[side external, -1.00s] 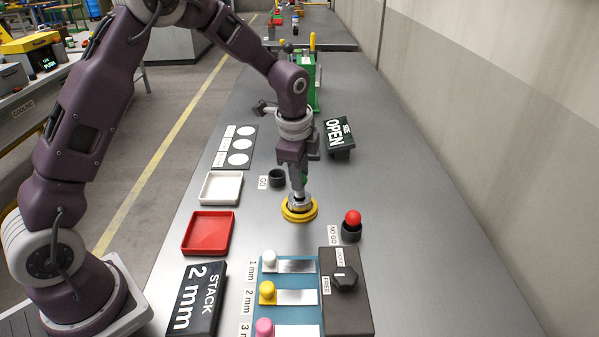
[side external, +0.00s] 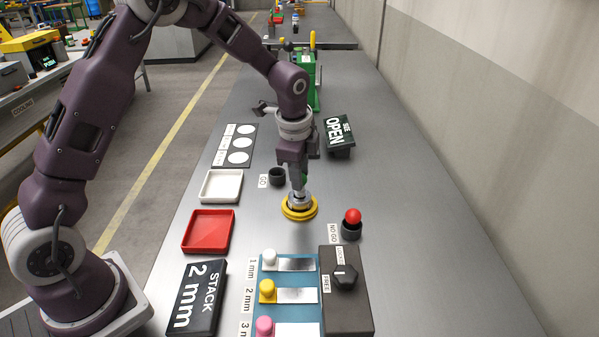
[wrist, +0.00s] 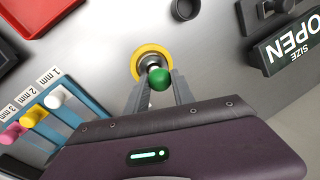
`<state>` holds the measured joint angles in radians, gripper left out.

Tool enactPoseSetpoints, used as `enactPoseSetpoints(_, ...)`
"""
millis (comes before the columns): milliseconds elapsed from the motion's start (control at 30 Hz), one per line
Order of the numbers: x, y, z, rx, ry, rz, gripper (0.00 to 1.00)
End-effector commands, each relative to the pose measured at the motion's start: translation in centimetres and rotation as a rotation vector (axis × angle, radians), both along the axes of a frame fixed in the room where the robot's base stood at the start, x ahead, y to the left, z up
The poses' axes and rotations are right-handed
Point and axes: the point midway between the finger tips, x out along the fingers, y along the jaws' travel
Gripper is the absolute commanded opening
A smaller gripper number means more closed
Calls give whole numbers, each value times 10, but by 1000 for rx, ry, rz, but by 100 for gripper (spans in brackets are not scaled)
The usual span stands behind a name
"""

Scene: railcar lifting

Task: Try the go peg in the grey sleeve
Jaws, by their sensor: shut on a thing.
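My gripper (wrist: 156,84) is shut on the green ball knob of the go peg (wrist: 158,79). In the side view my gripper (side external: 299,186) points straight down over the grey sleeve (side external: 300,201), which stands in a round yellow base (side external: 287,214). In the wrist view the knob overlaps the near edge of the grey sleeve (wrist: 150,60) inside the yellow base (wrist: 137,61). The peg's shank is hidden below the knob, so I cannot tell how deep it sits in the sleeve. The GO holder (side external: 277,177) is an empty dark cup.
The red-knobbed NO GO peg (side external: 353,217) stands in its holder at right. A white tray (side external: 221,186) and a red tray (side external: 208,233) lie left. The blue shim rack (side external: 290,282) and a dark switch box (side external: 346,300) are in front. An OPEN sign (side external: 338,133) stands behind.

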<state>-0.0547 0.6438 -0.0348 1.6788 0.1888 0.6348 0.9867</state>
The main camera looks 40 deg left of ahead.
Motion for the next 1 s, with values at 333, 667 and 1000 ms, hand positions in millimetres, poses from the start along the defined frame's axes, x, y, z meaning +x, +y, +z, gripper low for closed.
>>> enactPoseSetpoints(333, 0, 0, -4, 0, -1, 0, 0)
enactPoseSetpoints(667, 0, 0, -5, 0, 0, 0, 0)
enactPoseSetpoints(1000, 0, 0, -10, 0, 0, 0, 0)
